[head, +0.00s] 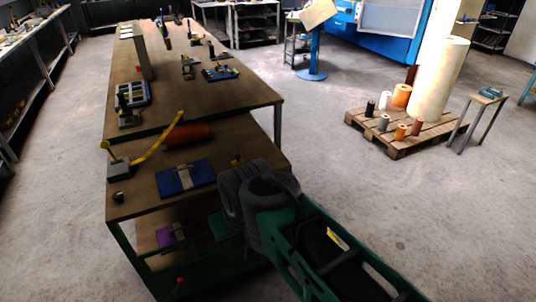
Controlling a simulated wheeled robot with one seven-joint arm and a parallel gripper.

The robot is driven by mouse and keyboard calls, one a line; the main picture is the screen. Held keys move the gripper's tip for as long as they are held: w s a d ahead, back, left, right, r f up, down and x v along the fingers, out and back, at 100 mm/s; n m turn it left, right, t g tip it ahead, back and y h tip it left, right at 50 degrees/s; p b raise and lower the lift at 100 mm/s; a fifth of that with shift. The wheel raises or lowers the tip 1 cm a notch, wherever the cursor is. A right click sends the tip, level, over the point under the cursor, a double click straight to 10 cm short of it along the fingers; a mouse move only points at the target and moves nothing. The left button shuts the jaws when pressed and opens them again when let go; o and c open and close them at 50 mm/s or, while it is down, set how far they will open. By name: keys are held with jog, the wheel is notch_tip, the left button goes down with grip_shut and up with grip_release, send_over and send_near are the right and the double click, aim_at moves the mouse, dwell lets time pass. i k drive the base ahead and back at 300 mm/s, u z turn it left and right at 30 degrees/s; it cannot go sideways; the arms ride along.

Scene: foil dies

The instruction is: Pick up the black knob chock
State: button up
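A small dark object (118,198), which looks like the black knob chock, sits on the near bench top by its front left edge. It is too small to make out a knob clearly. My arm reaches in from the lower right, with its dark grey joint over the bench's right front corner. My gripper cannot be made out; the arm's own links cover that area.
The wooden bench (140,204) also holds a grey block with a yellow lever (119,170), a blue plate (184,178), an orange-brown roll (187,134) and a small yellow-black piece (237,161). A purple item (172,236) lies on the lower shelf. A pallet (395,147) stands right; floor between is clear.

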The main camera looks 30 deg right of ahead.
aim_at(239, 162)
jog(key=z, duration=0.75)
jog(key=i, duration=1.5)
jog(key=u, duration=0.5)
jog(key=k, duration=0.5)
jog(key=u, duration=3.65)
jog(key=k, duration=1.1)
jog(key=z, duration=0.25)
